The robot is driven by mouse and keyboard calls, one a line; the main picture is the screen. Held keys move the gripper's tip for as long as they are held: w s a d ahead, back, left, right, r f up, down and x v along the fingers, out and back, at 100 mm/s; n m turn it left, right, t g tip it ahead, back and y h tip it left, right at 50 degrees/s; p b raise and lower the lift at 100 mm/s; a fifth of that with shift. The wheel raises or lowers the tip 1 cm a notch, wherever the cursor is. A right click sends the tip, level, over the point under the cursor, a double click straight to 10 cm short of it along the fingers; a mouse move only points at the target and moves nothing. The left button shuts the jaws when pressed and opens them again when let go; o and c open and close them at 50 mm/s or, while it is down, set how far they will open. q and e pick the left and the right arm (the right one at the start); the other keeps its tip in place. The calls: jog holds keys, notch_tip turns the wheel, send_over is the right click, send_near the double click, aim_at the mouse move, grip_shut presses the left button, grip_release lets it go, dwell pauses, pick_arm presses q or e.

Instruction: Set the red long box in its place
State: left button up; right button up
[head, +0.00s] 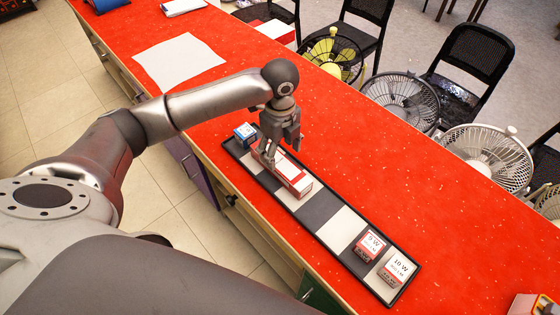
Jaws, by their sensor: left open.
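A long tray (335,233) with black and white sections lies on the red counter. The red long box (292,176), with a white top and red side, lies in the tray's upper half, lengthwise along it. My left gripper (268,158) points down at the box's upper-left end. Its fingers are open and close around or just above that end; I cannot tell whether they touch it. The gripper hides part of the box. My right gripper is not in view.
A small blue box (245,134) sits at the tray's upper end. Two small red boxes, one (369,246) and another (396,268), sit at its lower end. A white sheet (179,61) lies farther up the counter. Fans (487,158) and chairs (470,62) stand beyond it.

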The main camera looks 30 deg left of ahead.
aim_at(280, 162)
pick_arm(q)
notch_tip(280, 162, up, 5)
jog(key=shift+r, duration=0.2)
dwell(0.6)
